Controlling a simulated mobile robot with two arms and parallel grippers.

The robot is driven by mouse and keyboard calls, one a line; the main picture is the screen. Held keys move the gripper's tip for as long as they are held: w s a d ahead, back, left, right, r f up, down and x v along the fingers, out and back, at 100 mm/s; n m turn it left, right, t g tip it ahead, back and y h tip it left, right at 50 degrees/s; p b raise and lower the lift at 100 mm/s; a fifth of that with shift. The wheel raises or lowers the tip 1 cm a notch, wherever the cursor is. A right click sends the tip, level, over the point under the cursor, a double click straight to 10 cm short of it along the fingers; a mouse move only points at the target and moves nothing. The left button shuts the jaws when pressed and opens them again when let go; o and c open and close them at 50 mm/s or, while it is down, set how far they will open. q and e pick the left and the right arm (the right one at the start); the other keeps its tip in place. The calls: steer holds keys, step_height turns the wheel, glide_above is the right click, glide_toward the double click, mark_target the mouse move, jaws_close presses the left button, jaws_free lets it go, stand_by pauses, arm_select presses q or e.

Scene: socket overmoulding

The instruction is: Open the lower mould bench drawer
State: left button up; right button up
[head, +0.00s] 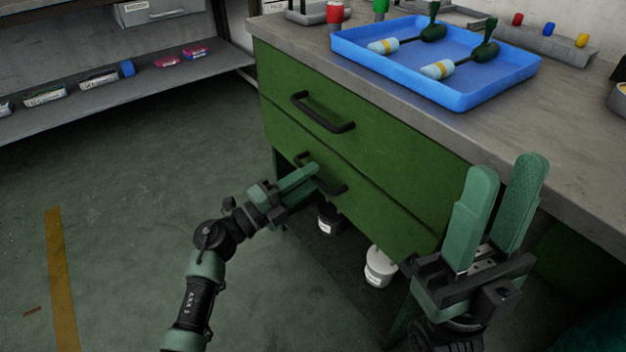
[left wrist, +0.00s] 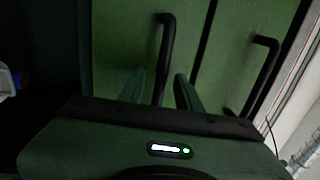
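The green mould bench has two drawers with dark bar handles. The lower drawer (head: 375,205) looks shut, its front in line with the upper drawer (head: 350,128). My left gripper (head: 310,168) is at the left part of the lower handle (head: 335,187). In the left wrist view the lower handle (left wrist: 164,50) runs between the two separated fingers of the left gripper (left wrist: 158,88); I cannot tell whether they touch it. My right gripper (head: 510,170) is open and empty, fingers up, in front of the bench's right part.
A blue tray (head: 385,75) with two dark green and pale blue tools sits on the bench top (head: 575,130). Two containers, one dark and one white (head: 380,268), stand below the drawers. A shelf (head: 130,93) is at the left. The floor (head: 130,230) left of the bench is clear.

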arm_select(q)
steer(key=shift+w+d+r, duration=0.15)
steer(key=shift+w+d, duration=0.25)
steer(key=shift+d, duration=0.1)
jaws_close()
stand_by(1.2)
